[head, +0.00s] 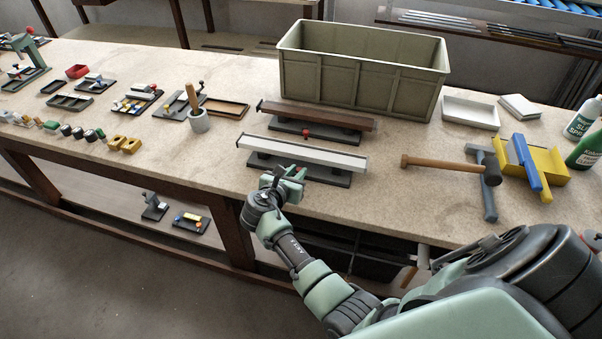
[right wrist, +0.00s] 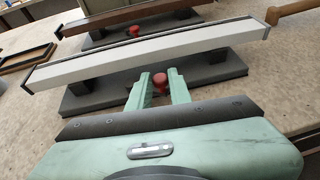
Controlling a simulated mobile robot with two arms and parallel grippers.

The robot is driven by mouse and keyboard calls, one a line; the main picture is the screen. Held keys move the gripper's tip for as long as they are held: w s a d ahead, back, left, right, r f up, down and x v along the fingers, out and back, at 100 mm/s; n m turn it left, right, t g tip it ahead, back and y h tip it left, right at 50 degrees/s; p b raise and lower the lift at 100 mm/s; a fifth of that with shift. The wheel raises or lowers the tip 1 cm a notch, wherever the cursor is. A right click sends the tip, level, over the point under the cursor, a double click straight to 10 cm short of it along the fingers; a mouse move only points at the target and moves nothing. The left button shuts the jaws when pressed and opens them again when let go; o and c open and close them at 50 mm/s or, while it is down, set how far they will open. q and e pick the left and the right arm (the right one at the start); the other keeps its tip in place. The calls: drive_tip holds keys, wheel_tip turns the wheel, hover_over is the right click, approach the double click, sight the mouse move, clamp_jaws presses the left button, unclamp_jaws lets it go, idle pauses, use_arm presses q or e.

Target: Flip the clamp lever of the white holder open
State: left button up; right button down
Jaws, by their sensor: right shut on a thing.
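The white holder (head: 310,154) lies on the bench, a long white profile on a dark base; it also crosses the right wrist view (right wrist: 110,64). The red knob of its clamp lever (right wrist: 161,80) shows at the near side of the white profile, between my right gripper's fingertips. My right gripper (head: 291,172) is at the front edge of this holder and is shut on the lever knob, with its green fingers (right wrist: 159,84) on either side. The lever's shaft is hidden by the fingers. My left gripper is not in view.
A brown holder (head: 318,114) with its own red knob (head: 306,132) lies just behind. A large grey-green crate (head: 330,75) stands beyond it. A hammer (head: 430,163) lies to the right. A mortar with a pestle (head: 199,122) stands to the left.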

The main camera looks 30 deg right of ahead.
drive_tip(key=shift+w+a+f+m+g+h+b, duration=0.2)
drive_tip(key=shift+a+m+g+h+b, duration=0.15)
drive_tip(key=shift+a+m+g, duration=0.2)
drive_tip(key=a+m+g+b, duration=0.1)
drive_tip(key=m+g+b, duration=0.1)
drive_tip(key=b, duration=0.1)
drive_tip(key=w+m+g+h+b, duration=0.1)
drive_tip(key=g+b, duration=0.1)
drive_tip(key=b, duration=0.1)
drive_tip(key=a+m+g+b, duration=0.1)
drive_tip(key=m+g+b, duration=0.1)
drive_tip(key=b, duration=0.1)
drive_tip(key=shift+w+a+m+g+h, duration=0.25)
drive_tip(key=shift+a+m+h, duration=0.05)
drive_tip(key=shift+m+h, duration=0.05)
drive_tip(key=shift+w+a+r+m+g+b, duration=0.15)
drive_tip(key=shift+m+g+b, duration=0.4)
drive_tip(key=shift+b, duration=0.55)
drive_tip(key=c, duration=1.3)
unclamp_jaws()
drive_tip(key=shift+c, duration=0.2)
